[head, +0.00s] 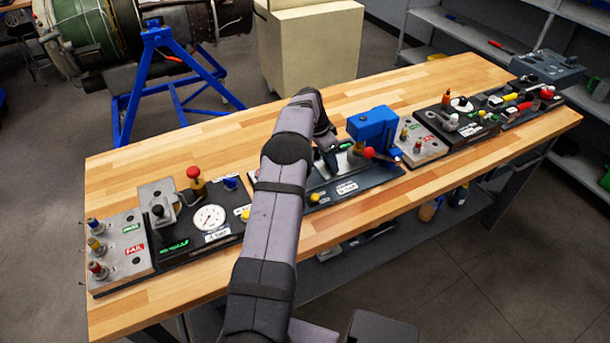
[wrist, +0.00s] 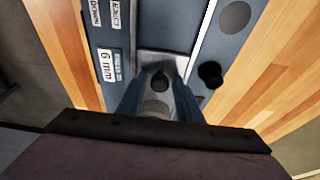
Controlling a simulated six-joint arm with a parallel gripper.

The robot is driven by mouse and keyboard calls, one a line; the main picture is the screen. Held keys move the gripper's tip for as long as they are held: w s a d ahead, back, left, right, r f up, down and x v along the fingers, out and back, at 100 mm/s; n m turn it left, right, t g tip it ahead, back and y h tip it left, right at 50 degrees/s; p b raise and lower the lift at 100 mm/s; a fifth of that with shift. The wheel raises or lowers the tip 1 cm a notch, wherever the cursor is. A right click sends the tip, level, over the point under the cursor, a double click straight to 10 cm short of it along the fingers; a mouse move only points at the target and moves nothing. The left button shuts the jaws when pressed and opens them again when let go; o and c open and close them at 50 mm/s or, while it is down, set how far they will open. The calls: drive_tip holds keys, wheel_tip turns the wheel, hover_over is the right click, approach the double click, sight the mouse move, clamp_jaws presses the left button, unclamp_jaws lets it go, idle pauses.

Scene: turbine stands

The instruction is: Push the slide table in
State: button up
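My gripper (head: 328,158) is over the middle fixture on the bench, just left of a blue block (head: 372,125). In the wrist view my gripper (wrist: 162,92) has its two fingers apart. A small black knob (wrist: 160,79) shows in the gap between them, with space on both sides. The knob is on a grey metal plate (wrist: 165,60), which looks like the slide table, set between dark blue panels. The fingers hide part of this plate, and my arm hides part of the fixture in the head view. I cannot tell whether the fingers touch the plate.
A red-knobbed lever (head: 369,153) juts out beside the blue block. A dial-gauge fixture (head: 210,217) stands to the left, and more fixtures (head: 470,115) to the right. A second black knob (wrist: 210,73) is right of the fingers. Bare wood (head: 330,90) lies behind the fixtures.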

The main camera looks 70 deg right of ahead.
drive_tip(key=shift+o, duration=1)
drive_tip(key=shift+a, duration=0.1)
drive_tip(key=shift+o, duration=0.5)
drive_tip(key=shift+r, duration=0.1)
drive_tip(key=shift+r+p, duration=2.1)
drive_tip(key=shift+r, duration=1.3)
